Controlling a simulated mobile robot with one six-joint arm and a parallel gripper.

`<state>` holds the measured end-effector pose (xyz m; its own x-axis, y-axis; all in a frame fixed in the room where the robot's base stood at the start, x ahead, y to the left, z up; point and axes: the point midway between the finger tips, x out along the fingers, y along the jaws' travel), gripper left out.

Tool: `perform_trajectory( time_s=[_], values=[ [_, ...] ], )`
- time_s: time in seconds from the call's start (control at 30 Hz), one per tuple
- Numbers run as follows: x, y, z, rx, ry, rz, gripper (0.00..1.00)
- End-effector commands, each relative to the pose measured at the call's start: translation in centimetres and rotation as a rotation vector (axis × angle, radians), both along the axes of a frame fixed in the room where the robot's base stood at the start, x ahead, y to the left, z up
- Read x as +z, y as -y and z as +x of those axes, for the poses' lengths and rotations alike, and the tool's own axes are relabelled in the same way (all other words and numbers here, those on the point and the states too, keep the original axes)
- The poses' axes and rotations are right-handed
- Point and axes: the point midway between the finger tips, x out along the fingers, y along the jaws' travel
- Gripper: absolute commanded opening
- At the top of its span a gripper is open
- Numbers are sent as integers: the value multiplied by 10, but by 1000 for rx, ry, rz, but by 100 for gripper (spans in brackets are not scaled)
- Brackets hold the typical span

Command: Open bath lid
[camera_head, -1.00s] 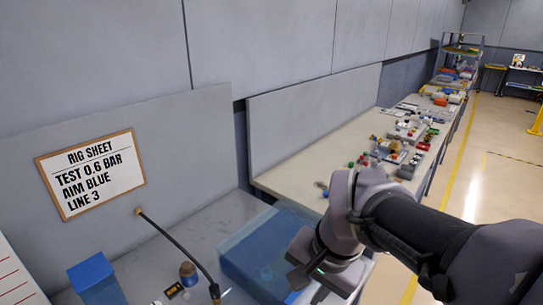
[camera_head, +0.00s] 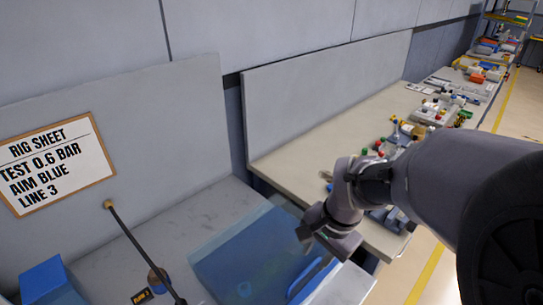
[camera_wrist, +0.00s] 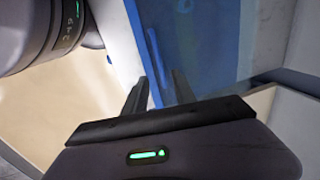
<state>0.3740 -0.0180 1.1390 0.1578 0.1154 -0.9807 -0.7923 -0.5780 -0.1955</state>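The bath (camera_head: 245,258) is a blue see-through box on the grey bench, with its flat translucent lid lying shut on top. A bright blue bar handle (camera_head: 303,277) shows on the lid's near right part. My gripper (camera_head: 322,238) is above the right side of the bath, beyond the handle in the picture. The blue lid (camera_wrist: 205,45) fills the middle there, with a light blue bar (camera_wrist: 154,55) just past the fingertips. Contact cannot be told.
A rig sheet (camera_head: 52,165) hangs on the back panel. A blue box (camera_head: 48,284) stands at the front left. A cluttered bench (camera_head: 330,120) runs away behind my arm.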

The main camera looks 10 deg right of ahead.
Motion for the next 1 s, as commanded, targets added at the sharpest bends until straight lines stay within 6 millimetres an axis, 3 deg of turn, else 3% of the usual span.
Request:
perform_trajectory(
  time_s=[0.1, 0.3, 0.67, 0.7, 0.87, 1.0],
  values=[
    [-31, -3, 3, 2, -4, 0, 33],
    [-60, -7, 9, 0, -2, 0, 33],
    [-67, -8, 11, 0, 0, 0, 33],
    [-67, -8, 11, 0, 0, 0, 31],
    [-67, -8, 11, 0, 0, 0, 0],
    [-67, -8, 11, 0, 0, 0, 0]
  ],
)
